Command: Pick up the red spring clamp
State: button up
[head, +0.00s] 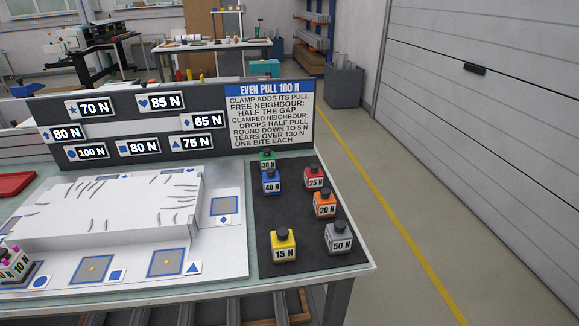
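The red spring clamp (314,178) is a small block with a dark knob on top and a "25 N" label. It stands upright on the dark mat (300,240) at the right of the table. The orange "20 N" clamp (325,205) stands just in front of it, with a small gap. The blue "40 N" clamp (271,182) stands to its left, and the green "30 N" clamp (267,160) is behind left. My gripper is not in view.
The yellow "15 N" (284,246) and grey "50 N" clamps (339,239) stand at the mat's front. A white wrinkled block (110,212) fills the table's left part. A magenta-topped "10 N" piece (14,264) is cut off at left. An upright board (269,115) stands behind.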

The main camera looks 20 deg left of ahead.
aim_at(314, 181)
jog(key=u, duration=0.6)
jog(key=i, duration=0.9)
jog(key=u, duration=0.65)
